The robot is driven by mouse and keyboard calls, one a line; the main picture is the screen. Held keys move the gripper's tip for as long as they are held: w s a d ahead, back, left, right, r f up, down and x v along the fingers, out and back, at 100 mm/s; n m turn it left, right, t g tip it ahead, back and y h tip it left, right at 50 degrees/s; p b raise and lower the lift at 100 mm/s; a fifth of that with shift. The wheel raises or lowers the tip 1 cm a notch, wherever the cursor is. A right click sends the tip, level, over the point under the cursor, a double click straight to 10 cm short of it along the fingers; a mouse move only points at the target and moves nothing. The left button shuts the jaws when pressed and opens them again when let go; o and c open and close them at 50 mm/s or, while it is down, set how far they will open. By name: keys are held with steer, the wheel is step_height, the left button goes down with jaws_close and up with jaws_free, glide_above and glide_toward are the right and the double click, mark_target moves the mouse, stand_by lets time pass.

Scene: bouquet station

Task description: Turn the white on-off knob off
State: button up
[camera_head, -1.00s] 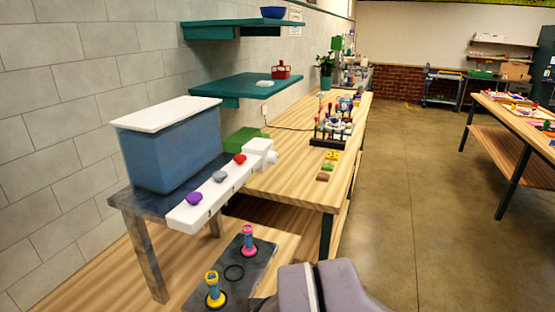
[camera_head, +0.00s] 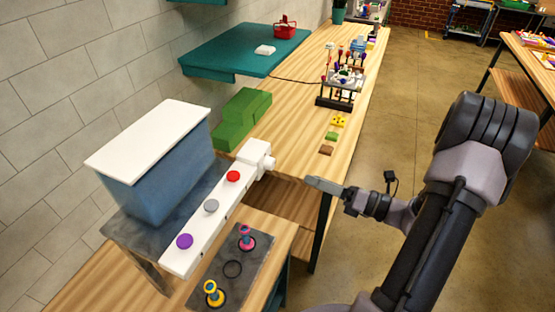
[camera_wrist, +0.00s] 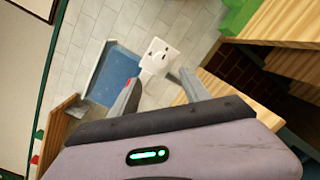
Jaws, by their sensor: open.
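A white bar-shaped panel (camera_head: 222,215) carries purple, grey and red knobs on its top. At its far right end is a white block with a small white knob (camera_head: 268,162) sticking out to the right. In the wrist view, the white end of the panel (camera_wrist: 158,55) shows between and beyond my fingers, with small dark marks on it. My gripper (camera_head: 312,184) is to the right of the white knob, apart from it. Its two fingers (camera_wrist: 158,85) are open and empty in the wrist view. Which way the knob is turned cannot be told.
A blue tank with a white lid (camera_head: 150,155) stands left of the panel. A dark plate (camera_head: 232,285) with pink and yellow upright pieces lies in front. Green blocks (camera_head: 242,118) and a tool rack (camera_head: 342,92) stand on the wooden bench (camera_head: 300,110).

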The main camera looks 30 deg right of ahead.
mark_target(273, 164)
steer(key=x, duration=1.2)
steer(key=shift+d, duration=0.1)
steer(key=shift+c, duration=0.2)
jaws_close()
